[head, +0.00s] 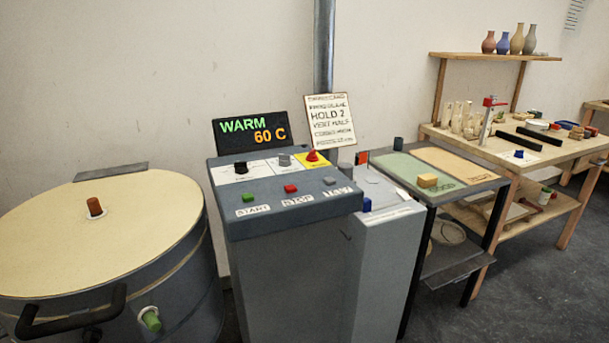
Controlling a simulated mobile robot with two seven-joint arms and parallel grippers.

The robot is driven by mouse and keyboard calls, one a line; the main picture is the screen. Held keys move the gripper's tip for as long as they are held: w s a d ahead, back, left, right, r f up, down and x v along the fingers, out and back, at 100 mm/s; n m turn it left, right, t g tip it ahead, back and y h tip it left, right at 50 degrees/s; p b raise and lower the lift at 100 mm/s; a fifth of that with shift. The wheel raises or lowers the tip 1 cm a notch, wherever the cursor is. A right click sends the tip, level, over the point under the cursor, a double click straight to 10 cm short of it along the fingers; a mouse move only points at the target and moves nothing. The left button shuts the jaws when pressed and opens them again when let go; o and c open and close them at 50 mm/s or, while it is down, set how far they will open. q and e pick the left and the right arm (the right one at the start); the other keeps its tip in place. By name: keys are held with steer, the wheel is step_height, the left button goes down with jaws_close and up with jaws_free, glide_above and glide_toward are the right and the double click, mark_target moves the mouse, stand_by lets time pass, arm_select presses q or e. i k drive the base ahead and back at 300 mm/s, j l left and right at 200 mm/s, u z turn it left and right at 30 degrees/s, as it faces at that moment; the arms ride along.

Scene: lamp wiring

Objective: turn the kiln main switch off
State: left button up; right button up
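The kiln control console (232,222) stands in the middle of the head view. A red knob on a yellow plate (322,164) sits at the top right of its panel; it looks like the main switch, but I cannot read a label or its setting. A black knob (240,168) and a grey knob (284,160) are to its left. In front are a green button (249,197) over START, a red button (290,188) over STOP and a grey button (329,181). The display (252,131) reads WARM 60 C. Neither gripper is in view.
The round kiln (120,235) with a cream lid and black handle (72,314) stands left. A sign (331,120) rises behind the console. A grey cabinet (390,235) adjoins it at right, then a side table (490,183) and a wooden workbench (560,150). The air above the panel is clear.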

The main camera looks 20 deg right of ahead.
mark_target(311, 157)
steer(key=z, duration=1.05)
steer(key=i+l+z, duration=0.2)
steer(key=z, duration=0.15)
steer(key=i+l+z, duration=0.1)
steer(key=i+z, duration=0.2)
steer(key=i, duration=0.1)
